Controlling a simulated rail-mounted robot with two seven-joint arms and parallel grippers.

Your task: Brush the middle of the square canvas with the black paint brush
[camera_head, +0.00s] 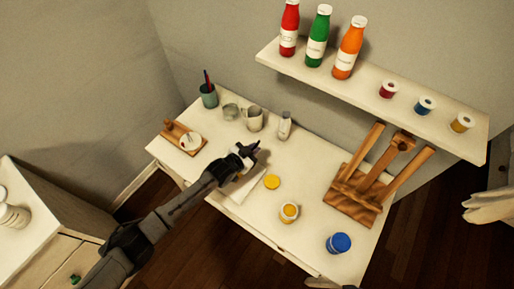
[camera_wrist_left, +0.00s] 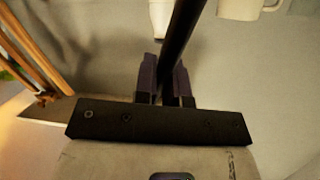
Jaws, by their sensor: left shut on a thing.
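My left gripper (camera_head: 247,150) is above the middle of the white table. It is shut on the black paint brush (camera_wrist_left: 182,35), whose dark handle runs up between the two fingers in the left wrist view (camera_wrist_left: 166,85). The bristle end of the brush cannot be made out. A flat, pale panel that looks like the square canvas (camera_head: 242,188) lies on the table, partly hidden under my left gripper and arm. I cannot tell whether the brush touches anything. My right gripper cannot be identified in these views.
A wooden easel (camera_head: 364,187) stands at the table's right. A yellow disc (camera_head: 271,182), a yellow paint jar (camera_head: 289,212) and a blue jar (camera_head: 339,243) are nearer. A brush cup (camera_head: 209,97) and mugs (camera_head: 254,120) stand behind. A shelf (camera_head: 440,125) with bottles hangs above.

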